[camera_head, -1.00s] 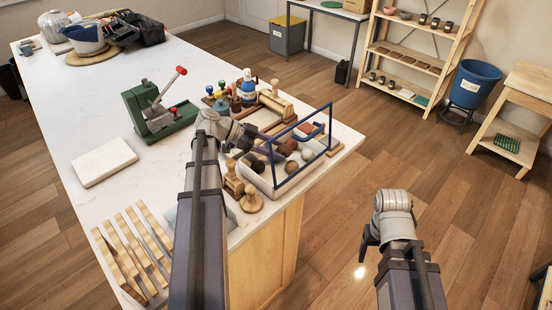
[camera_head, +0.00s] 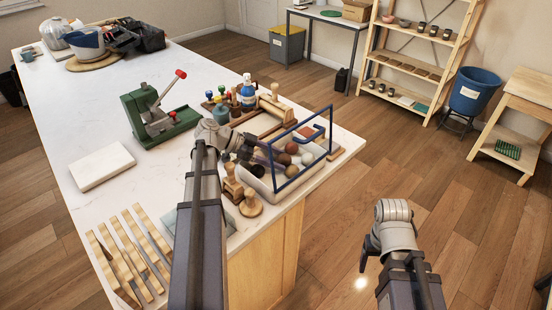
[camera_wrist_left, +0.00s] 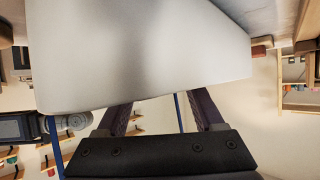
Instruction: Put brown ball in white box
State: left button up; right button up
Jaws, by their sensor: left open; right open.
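The white box (camera_head: 262,189) with a blue frame handle stands at the table's right edge and holds several balls. A brown ball (camera_head: 291,148) lies in it near a darker reddish-brown ball (camera_head: 284,159). My left gripper (camera_head: 266,153) is open and reaches over the left part of the box; its fingers are blurred against the contents there. In the left wrist view, a large pale surface (camera_wrist_left: 140,50), apparently the box wall, fills the upper part and hides my fingertips. My right gripper (camera_head: 368,252) is open and empty, off the table above the floor.
Wooden stamps (camera_head: 250,204) stand just left of the box. A blue-labelled bottle (camera_head: 248,92) and a wooden roller (camera_head: 275,106) are behind it. A green press (camera_head: 160,115), white slab (camera_head: 102,166) and wooden rack (camera_head: 130,250) lie further left.

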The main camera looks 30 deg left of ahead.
pick_arm(q)
jog(key=p+v, duration=0.5)
jog(key=v, duration=0.6)
jog(key=shift+a+p, duration=0.3)
jog(key=shift+a, duration=0.2)
dwell(0.6)
